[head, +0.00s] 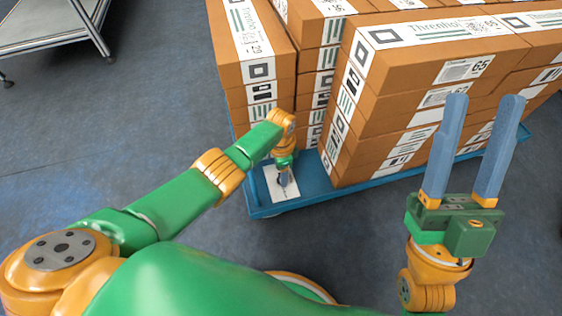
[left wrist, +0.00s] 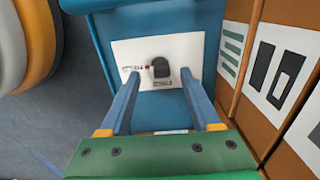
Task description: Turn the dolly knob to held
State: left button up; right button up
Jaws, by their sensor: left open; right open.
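The dolly knob (left wrist: 160,67) is a small black knob on a white label plate (left wrist: 205,48) on the blue dolly (head: 262,205). A small red mark shows at the knob's left side in the left wrist view, near a printed word; another word is printed below it. Both are too small to read surely. My left gripper (left wrist: 159,74) is open over the plate, with one finger on each side of the knob and gaps between. In the head view the left gripper (head: 284,180) hides the knob. My right gripper (head: 485,98) is open and empty at the right.
Tall stacks of brown boxes (head: 400,85) stand on the dolly, close behind and right of my left gripper. A metal cart (head: 40,25) stands at the far left. The floor (head: 100,130) left of the dolly is clear.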

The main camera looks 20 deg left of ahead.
pick_arm(q)
notch_tip(320, 180, up, 2)
jog(key=shift+r+p, duration=0.1)
jog(key=shift+p, duration=0.55)
jog(key=shift+r+p, duration=0.7)
jog(key=shift+r, duration=0.05)
pick_arm(e)
jog(key=w+f+m+g+h, duration=0.1)
jog(key=w+f+g+h, duration=0.3)
jog(key=f, duration=0.3)
jog(key=w+f+m+g+h, duration=0.1)
jog(key=w+f+g, duration=0.3)
jog(key=f+g, duration=0.15)
pick_arm(q)
jog(key=shift+r+p, duration=0.4)
jog(key=shift+r, duration=0.05)
jog(key=shift+r+p, duration=0.45)
jog(key=shift+r, duration=0.15)
pick_arm(e)
jog(key=s+d+f+g+h, duration=0.1)
jog(key=s+f+g, duration=0.1)
jog(key=f, duration=0.5)
jog(key=s+d+f+g+h, duration=0.1)
jog(key=s+f+g+h, duration=0.1)
jog(key=f+g, duration=0.3)
notch_tip(320, 180, down, 2)
jog(key=shift+d+f+m, duration=0.1)
jog(key=shift+d+m, duration=0.3)
jog(key=shift+g, duration=0.25)
